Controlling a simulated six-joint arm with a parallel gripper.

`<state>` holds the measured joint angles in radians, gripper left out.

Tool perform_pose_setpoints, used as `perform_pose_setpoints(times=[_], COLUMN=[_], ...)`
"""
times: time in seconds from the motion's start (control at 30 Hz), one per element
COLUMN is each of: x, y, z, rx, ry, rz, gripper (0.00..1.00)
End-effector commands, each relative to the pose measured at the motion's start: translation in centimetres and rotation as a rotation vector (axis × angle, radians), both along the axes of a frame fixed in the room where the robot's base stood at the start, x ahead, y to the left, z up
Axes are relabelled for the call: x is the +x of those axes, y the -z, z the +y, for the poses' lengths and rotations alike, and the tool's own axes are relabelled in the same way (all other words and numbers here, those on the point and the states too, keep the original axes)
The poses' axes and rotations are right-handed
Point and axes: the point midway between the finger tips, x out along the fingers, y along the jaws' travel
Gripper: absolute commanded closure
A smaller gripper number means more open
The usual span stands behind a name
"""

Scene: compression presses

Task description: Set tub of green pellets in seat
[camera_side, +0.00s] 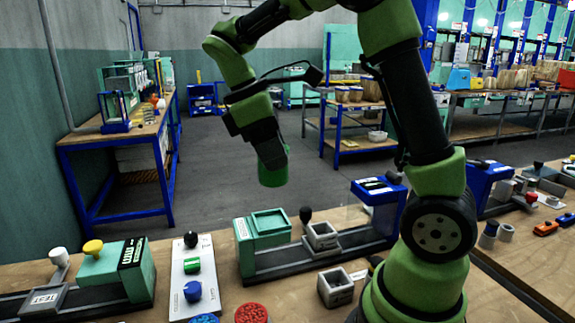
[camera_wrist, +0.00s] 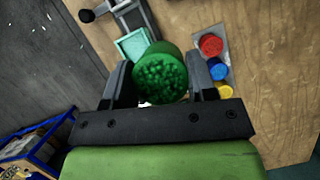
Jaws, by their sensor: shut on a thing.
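My gripper (camera_side: 270,150) is shut on the green tub (camera_side: 273,175) and holds it in the air, well above the bench. In the wrist view the green tub (camera_wrist: 160,72), filled with green pellets, sits between the two fingers (camera_wrist: 160,92). Below it is a press with a green block (camera_side: 264,230) that has a square recess on top. A grey square open-topped holder (camera_side: 322,238) sits on the same press's rail. The frames do not make clear which of these is the seat. The tub is apart from both.
A red-pellet tub (camera_side: 252,313) and a blue-pellet tub (camera_side: 204,319) stand at the bench front; a yellow one (camera_wrist: 223,90) shows in the wrist view. A black-knobbed lever (camera_side: 306,215) rises beside the holder. A blue press head (camera_side: 378,192) stands to the right. A loose grey block (camera_side: 335,287) lies in front.

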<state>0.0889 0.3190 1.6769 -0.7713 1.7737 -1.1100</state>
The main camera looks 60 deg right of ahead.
Motion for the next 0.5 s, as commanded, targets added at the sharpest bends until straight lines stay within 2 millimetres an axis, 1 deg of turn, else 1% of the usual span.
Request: perform_pose_setpoints(times=[0.03, 0.1, 0.37, 0.5], x=[0.8, 1.7, 4.1, 4.0], y=[0.1, 0.2, 0.5, 2.4], z=[-0.9, -1.9, -5.6, -5.6], rx=[-0.001, 0.000, -0.001, -0.001], ry=[0.005, 0.007, 0.010, 0.003], rz=[0.000, 0.001, 0.003, 0.008], gripper=[0.72, 0.72, 0.72, 0.72])
